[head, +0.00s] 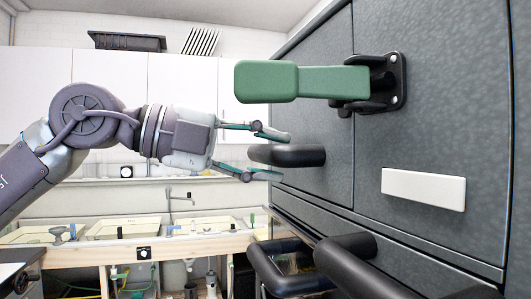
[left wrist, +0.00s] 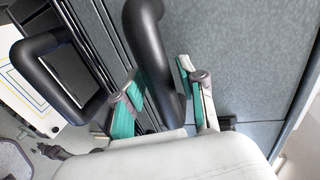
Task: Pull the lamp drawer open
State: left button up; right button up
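A dark grey cabinet front (head: 440,130) fills the right of the head view, with thin seams between its panels. A black bar handle (head: 300,155) sticks out from its left panel, below a green lever. My left gripper (head: 284,157) is open, with one finger above and one below this handle. In the left wrist view the black handle (left wrist: 150,45) passes between the two teal-lined fingers; they do not look closed on it. I cannot tell which panel is the lamp drawer. No drawer looks pulled out. My right gripper is not in view.
A green padded lever (head: 300,81) on a black bracket juts out above the handle. More black handles (head: 278,268) (head: 350,262) stick out below. A blank white plate (head: 423,189) sits on the right panel. A wooden sink bench (head: 130,248) stands behind.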

pick_arm(q)
grip_shut()
jog(key=shift+a, duration=0.1)
jog(key=shift+s+a, duration=0.1)
jog(key=shift+a, duration=0.15)
jog(key=f+b+v, duration=0.2)
jog(key=f+v, duration=0.1)
jog(key=v, duration=1.2)
jog(key=shift+s+a, duration=0.25)
jog(key=shift+a, duration=0.45)
jog(key=shift+f, duration=0.1)
jog(key=shift+o, duration=1.9)
grip_release()
jog(key=v, duration=1.2)
